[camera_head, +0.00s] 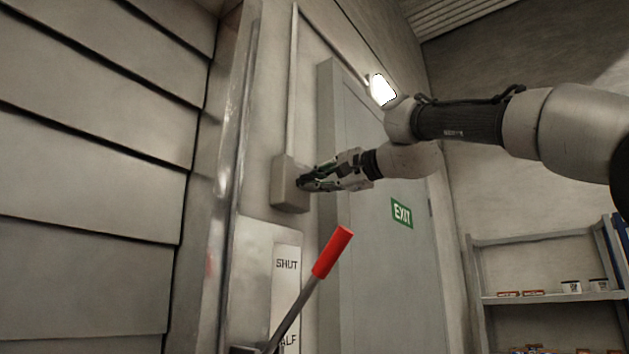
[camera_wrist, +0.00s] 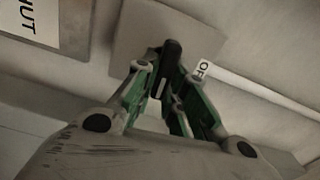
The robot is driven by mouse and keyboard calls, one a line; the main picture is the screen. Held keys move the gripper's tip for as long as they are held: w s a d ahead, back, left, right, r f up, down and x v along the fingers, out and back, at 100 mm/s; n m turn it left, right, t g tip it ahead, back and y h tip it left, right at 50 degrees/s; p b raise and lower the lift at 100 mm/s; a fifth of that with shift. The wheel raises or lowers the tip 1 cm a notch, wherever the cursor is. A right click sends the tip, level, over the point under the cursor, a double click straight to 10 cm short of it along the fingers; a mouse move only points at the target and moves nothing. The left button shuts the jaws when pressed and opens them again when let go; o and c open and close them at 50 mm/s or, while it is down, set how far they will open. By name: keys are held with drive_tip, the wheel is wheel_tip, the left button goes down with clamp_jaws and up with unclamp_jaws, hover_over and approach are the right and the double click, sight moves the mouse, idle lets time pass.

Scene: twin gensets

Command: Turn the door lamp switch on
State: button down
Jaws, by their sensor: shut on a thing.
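The door lamp switch is a grey box (camera_head: 286,187) on the wall left of the door, with a conduit running up from it. My gripper (camera_head: 304,183) is at the box's right side. In the wrist view my gripper (camera_wrist: 168,85) is shut on a black switch lever (camera_wrist: 171,52) that stands out from the box (camera_wrist: 140,25). A white label (camera_wrist: 205,70) beside it shows the letters "OF", the rest hidden. The lamp (camera_head: 382,90) above the door glows bright white.
A red-handled lever (camera_head: 333,252) stands below the switch, in front of a plate marked "SHUT" (camera_head: 287,265) and "HALF", partly hidden. The grey door (camera_head: 385,270) bears a green EXIT sign (camera_head: 402,213). A shelf (camera_head: 545,297) with small items stands at right.

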drive_tip(key=shift+f+m, duration=0.1)
drive_tip(key=shift+m, duration=0.5)
drive_tip(key=c, duration=1.5)
unclamp_jaws()
drive_tip(key=shift+o, duration=0.2)
drive_tip(key=v, duration=1.2)
